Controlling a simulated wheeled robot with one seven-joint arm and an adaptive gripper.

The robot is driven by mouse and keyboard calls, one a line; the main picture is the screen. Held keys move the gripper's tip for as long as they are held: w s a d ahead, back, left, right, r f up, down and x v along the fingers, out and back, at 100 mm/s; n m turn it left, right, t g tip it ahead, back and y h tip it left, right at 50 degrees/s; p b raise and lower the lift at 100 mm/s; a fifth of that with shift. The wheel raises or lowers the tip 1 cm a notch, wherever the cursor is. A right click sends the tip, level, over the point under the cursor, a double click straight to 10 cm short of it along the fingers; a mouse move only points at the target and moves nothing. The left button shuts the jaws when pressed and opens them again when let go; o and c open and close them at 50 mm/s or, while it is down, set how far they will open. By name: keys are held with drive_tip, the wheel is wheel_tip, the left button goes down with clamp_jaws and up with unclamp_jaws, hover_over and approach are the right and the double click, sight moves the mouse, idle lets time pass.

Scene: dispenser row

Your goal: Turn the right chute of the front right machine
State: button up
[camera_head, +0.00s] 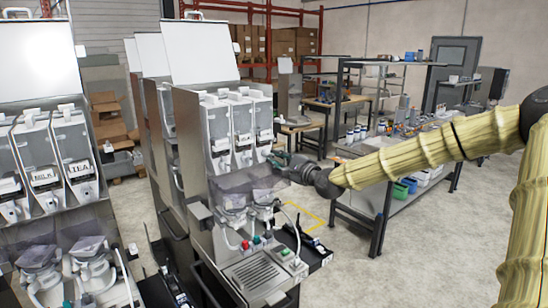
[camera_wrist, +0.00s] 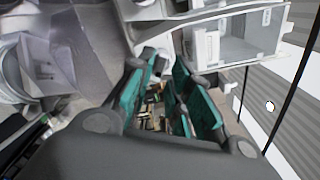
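The front right machine (camera_head: 225,185) stands in the middle of the head view, with several white canisters side by side on its upper front. Its right chute (camera_head: 263,135) is the rightmost canister, its lower end close to my gripper. My gripper (camera_head: 276,160) reaches in from the right, at that lower end. In the wrist view the teal fingers of my gripper (camera_wrist: 165,62) are spread apart, with nothing held between them. A white curved machine part (camera_wrist: 145,25) lies just beyond the fingertips. I cannot tell whether the fingers touch the chute.
Clear funnels (camera_head: 265,190) and hoses sit below the canisters. Another dispenser machine (camera_head: 45,180) stands at the left. A metal workbench (camera_head: 385,190) with bins is behind my arm.

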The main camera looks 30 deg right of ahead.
sight(269, 155)
drive_tip(key=shift+w+p, duration=0.35)
drive_tip(key=shift+w, duration=0.9)
drive_tip(key=shift+c, duration=0.2)
clamp_jaws()
